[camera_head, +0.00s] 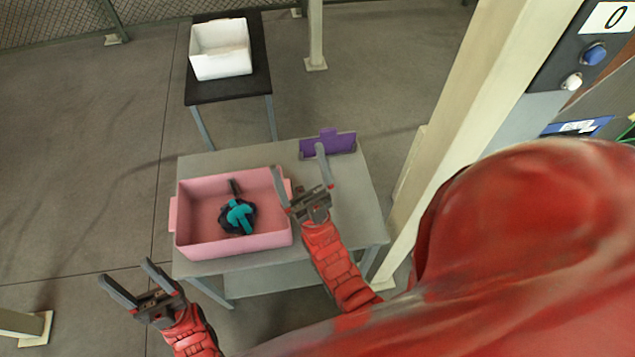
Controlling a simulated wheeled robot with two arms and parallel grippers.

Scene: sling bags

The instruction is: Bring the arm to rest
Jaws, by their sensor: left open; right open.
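My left gripper (138,285) is open and empty, low at the left, over the floor in front of the grey table. My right gripper (299,172) is open, with nothing seen between its fingers. In the picture it lies over the right edge of the pink bin; I cannot tell its height above the table. A teal and black sling bag (239,216) lies inside the pink bin (263,243), with a dark strap toward the bin's back wall.
The grey table (352,215) carries the bin and a purple holder (341,146) at its back right. Behind stands a black table (222,90) with a white bin (221,49). A cream post (455,120) and a panel with buttons (585,62) stand at right.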

